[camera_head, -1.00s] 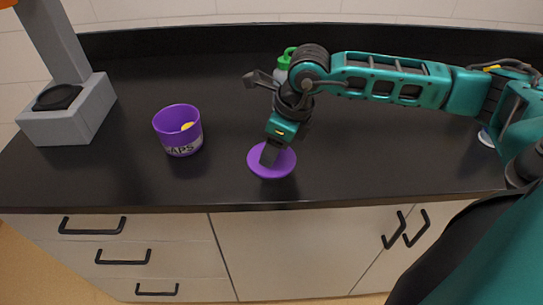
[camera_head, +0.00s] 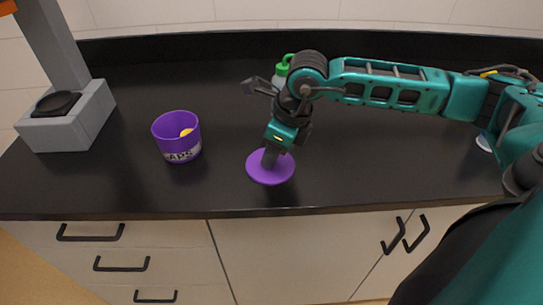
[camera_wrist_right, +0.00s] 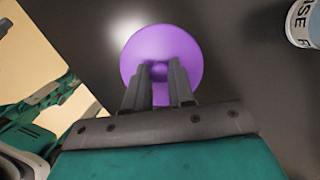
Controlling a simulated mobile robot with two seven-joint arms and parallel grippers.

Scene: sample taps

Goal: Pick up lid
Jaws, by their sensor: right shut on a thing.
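The lid (camera_head: 284,172) is a flat purple disc near the front edge of the counter, in the middle of the head view. In the right wrist view the lid (camera_wrist_right: 135,60) shows a small round knob at its centre. My right gripper (camera_head: 268,163) points down at the lid's middle. In the right wrist view the right gripper's fingers (camera_wrist_right: 159,68) are closed on the lid's knob. Whether the lid touches the counter or hangs just above it, I cannot tell.
A purple cup (camera_head: 178,140) with lettering and a yellow thing inside stands left of the lid. A grey stand (camera_head: 70,125) is at the far left. A green-topped bottle (camera_head: 283,68) is partly hidden behind my right arm. The dark counter (camera_head: 220,90) is clear between them.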

